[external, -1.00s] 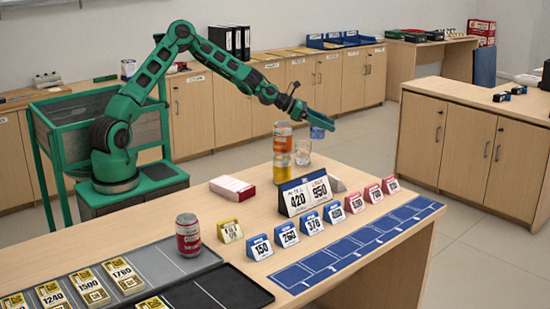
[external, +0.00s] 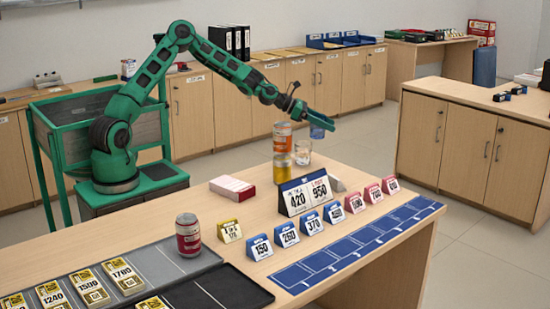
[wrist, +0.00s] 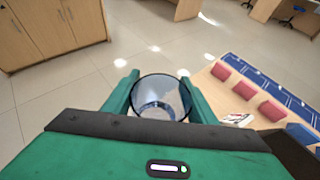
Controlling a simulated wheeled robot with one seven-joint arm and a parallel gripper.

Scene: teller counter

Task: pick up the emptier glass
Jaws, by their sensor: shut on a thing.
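My green gripper (external: 318,118) is raised above the far edge of the counter. It is shut on a bluish clear glass (external: 317,131), held above the counter top. In the wrist view the glass (wrist: 160,97) sits between the two green fingers, its round rim facing the camera; it looks empty or nearly so. A second clear glass (external: 302,152) stands on the counter just below and left of the held one, beside the stacked cans. Its contents are too small to make out.
An orange can (external: 282,138) stands on a yellow can (external: 282,169) left of the standing glass. A number sign (external: 305,194), several small price cards and a red-white box (external: 232,187) stand nearer. A red can (external: 188,236) is at front left. Floor lies beyond the counter.

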